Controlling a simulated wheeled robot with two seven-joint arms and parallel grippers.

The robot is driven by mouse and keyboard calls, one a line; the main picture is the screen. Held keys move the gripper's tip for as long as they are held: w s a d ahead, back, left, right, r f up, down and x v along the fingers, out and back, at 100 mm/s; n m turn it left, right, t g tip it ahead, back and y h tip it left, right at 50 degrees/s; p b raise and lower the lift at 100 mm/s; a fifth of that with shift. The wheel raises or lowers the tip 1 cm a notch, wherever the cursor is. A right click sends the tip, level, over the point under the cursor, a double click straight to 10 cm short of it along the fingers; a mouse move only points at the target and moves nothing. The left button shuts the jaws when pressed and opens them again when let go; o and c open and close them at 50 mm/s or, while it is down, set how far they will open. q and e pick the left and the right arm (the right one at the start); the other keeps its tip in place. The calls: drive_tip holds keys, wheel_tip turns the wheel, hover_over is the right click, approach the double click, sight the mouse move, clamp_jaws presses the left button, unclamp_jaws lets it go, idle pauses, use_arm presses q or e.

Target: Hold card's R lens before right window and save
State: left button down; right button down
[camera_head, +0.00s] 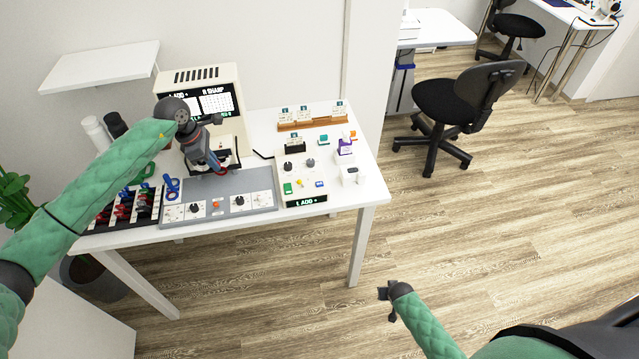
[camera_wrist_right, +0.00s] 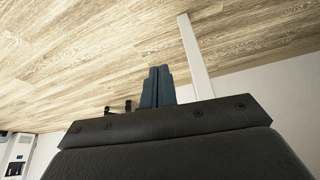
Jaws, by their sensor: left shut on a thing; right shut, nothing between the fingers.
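A beige viewing machine (camera_head: 240,118) stands at the back of the white table; its dark screen (camera_head: 215,102) reads "1 ADD" on the left and "R SHARP" on the right. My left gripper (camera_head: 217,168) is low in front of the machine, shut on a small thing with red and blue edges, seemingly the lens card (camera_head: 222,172).
A grey panel (camera_head: 232,190) with knobs lies in front of the machine. Right of it is a console (camera_head: 297,170) with coloured buttons and an "ADD" display. A dark rack (camera_head: 128,206) with red and blue pieces is at left. A wooden card stand (camera_head: 312,122) is behind.

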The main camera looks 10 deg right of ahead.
drive_tip(key=w+d+r+m+t, duration=0.2)
drive_tip(key=w+d+r, duration=0.2)
drive_tip(key=w+r, duration=0.9)
drive_tip(key=w+d+r+m+t, duration=0.1)
drive_tip(key=w+d+r+m, duration=0.25)
drive_tip(key=w+r, duration=0.85)
drive_tip(key=a+r+m, duration=0.1)
drive_tip(key=a+r, duration=0.2)
drive_tip(key=r, duration=0.3)
drive_tip(key=a+r+m+y, duration=0.1)
drive_tip(key=a+r+m, duration=0.1)
drive_tip(key=r, duration=0.5)
drive_tip(key=a+r+m, duration=0.2)
drive_tip(key=a+r, duration=0.2)
drive_tip(key=r, duration=0.2)
drive_tip(key=shift+w+a+r+t+y, duration=0.1)
drive_tip(key=shift+w+r+t+y, duration=0.2)
drive_tip(key=shift+r+y, duration=0.1)
drive_tip(key=s+a+r+m+y, duration=0.1)
drive_tip(key=a+r, duration=0.4)
drive_tip(key=a, duration=0.5)
drive_tip(key=s+a+r+m+g+y, duration=0.1)
drive_tip(key=a+r+m+y, duration=0.3)
drive_tip(key=a, duration=0.5)
wheel_tip(320, 180, up, 2)
drive_tip(key=shift+s+a+r+m+g, duration=0.15)
drive_tip(key=shift+s+a+m+g, duration=0.2)
drive_tip(key=shift+s+m, duration=0.2)
